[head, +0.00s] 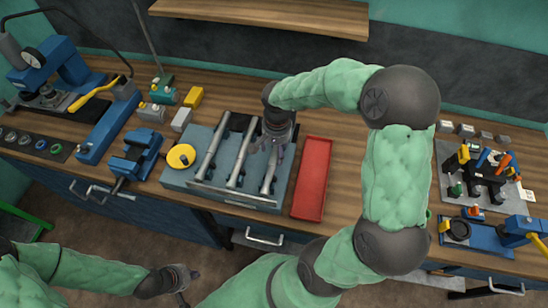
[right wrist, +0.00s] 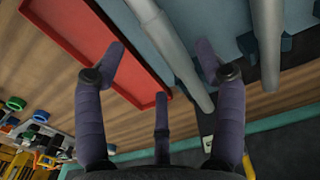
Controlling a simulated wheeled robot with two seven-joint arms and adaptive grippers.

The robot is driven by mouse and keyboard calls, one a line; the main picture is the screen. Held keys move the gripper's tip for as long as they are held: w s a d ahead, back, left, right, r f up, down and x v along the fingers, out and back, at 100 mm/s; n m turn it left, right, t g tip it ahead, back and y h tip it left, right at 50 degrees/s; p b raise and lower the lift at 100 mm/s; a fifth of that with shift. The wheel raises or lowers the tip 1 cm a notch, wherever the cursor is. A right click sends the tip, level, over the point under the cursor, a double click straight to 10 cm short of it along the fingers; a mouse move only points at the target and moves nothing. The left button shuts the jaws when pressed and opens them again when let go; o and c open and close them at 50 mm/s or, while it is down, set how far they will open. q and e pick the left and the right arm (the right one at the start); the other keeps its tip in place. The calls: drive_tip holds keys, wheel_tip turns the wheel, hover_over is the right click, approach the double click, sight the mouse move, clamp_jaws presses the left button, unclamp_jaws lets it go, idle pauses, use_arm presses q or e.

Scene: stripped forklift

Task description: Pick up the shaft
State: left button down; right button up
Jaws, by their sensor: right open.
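Several-part grey-blue rack (head: 208,190) on the bench holds three long metal shafts: a left shaft (head: 213,152), a middle shaft (head: 241,155) and a right shaft (head: 269,175), lying side by side. My right gripper (head: 275,145) is over the far part of the right shaft and hides some of it. In the right wrist view my right gripper (right wrist: 160,62) is open, with the right shaft (right wrist: 170,45) passing between its spread fingers. The middle shaft (right wrist: 267,50) lies outside them. My left gripper (head: 184,285) is low at the bottom, away from the rack; its jaws are unclear.
A red tray (head: 312,178) lies right of the rack; it also shows in the right wrist view (right wrist: 62,35). A yellow round part (head: 181,156) and a blue vise (head: 135,153) are left of the rack. A wooden shelf (head: 270,15) hangs behind.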

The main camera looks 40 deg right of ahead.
sight(276, 156)
drive_tip(key=shift+w+d+f+b, duration=0.15)
drive_tip(key=shift+f, duration=1.15)
drive_tip(key=shift+w+d+f+b, duration=0.1)
drive_tip(key=shift+f+b, duration=0.05)
drive_tip(key=shift+f, duration=1.15)
clamp_jaws()
drive_tip(key=shift+r, duration=0.1)
